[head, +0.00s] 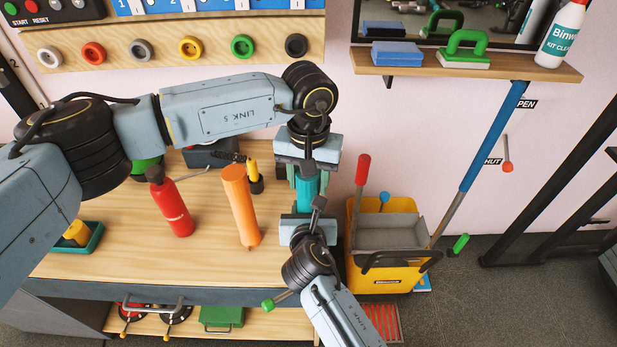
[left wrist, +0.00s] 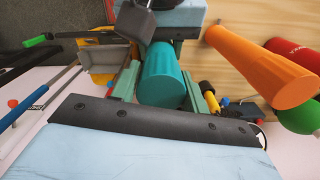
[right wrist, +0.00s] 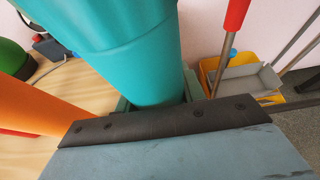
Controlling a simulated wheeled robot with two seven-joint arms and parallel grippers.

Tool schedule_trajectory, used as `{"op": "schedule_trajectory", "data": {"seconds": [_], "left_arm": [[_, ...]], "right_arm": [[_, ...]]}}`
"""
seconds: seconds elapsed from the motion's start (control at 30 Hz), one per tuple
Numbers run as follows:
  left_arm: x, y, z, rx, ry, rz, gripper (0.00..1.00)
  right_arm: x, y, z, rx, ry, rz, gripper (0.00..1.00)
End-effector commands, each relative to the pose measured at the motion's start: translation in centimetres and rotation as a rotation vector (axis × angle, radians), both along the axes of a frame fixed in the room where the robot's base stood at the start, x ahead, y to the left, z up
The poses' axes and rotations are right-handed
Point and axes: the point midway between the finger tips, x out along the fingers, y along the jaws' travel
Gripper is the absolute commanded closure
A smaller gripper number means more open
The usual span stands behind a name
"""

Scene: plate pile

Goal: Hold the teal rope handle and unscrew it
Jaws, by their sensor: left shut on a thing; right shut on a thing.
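The teal rope handle (head: 309,187) stands at the right end of the wooden bench, between my two grippers. My left gripper (head: 308,176) comes from above and is shut on its upper part. In the left wrist view the teal handle (left wrist: 164,75) sits between the green fingers. My right gripper (head: 306,207) comes from below and is shut on its lower part. In the right wrist view the teal handle (right wrist: 130,45) is large and runs down between the fingers.
An orange tapered handle (head: 240,205) and a red bottle (head: 172,203) stand left on the bench (head: 110,230). A yellow mop bucket (head: 385,265) with a red-handled tool (head: 362,172) stands close on the right. A wall shelf (head: 460,67) is above it.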

Motion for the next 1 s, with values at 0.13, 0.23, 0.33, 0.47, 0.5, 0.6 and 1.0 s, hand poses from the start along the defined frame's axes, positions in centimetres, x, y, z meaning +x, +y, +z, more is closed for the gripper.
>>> {"op": "schedule_trajectory", "data": {"seconds": [0.13,0.23,0.33,0.47,0.5,0.6,1.0], "left_arm": [[0.12,0.23,0.03,0.004,-0.002,0.273,0.82],[0.11,0.25,0.04,0.004,-0.002,0.461,0.82],[0.11,0.27,0.05,0.004,-0.002,0.650,0.82],[0.09,0.29,0.06,0.005,-0.002,0.894,0.82],[0.08,0.30,0.06,0.005,-0.002,0.970,0.82],[0.06,0.30,0.06,0.005,-0.002,1.159,0.82],[0.00,0.29,0.06,0.006,-0.003,1.604,0.82]], "right_arm": [[-0.02,-0.16,-0.13,0.000,0.003,-0.004,1.00],[-0.02,-0.18,-0.13,0.001,0.003,-0.005,1.00],[-0.01,-0.19,-0.14,0.001,0.003,-0.005,1.00],[-0.01,-0.21,-0.14,0.002,0.004,-0.005,1.00],[-0.01,-0.21,-0.15,0.002,0.004,-0.006,1.00],[-0.01,-0.23,-0.15,0.002,0.004,-0.006,1.00],[0.01,-0.27,-0.16,0.002,0.004,-0.007,1.00]]}}
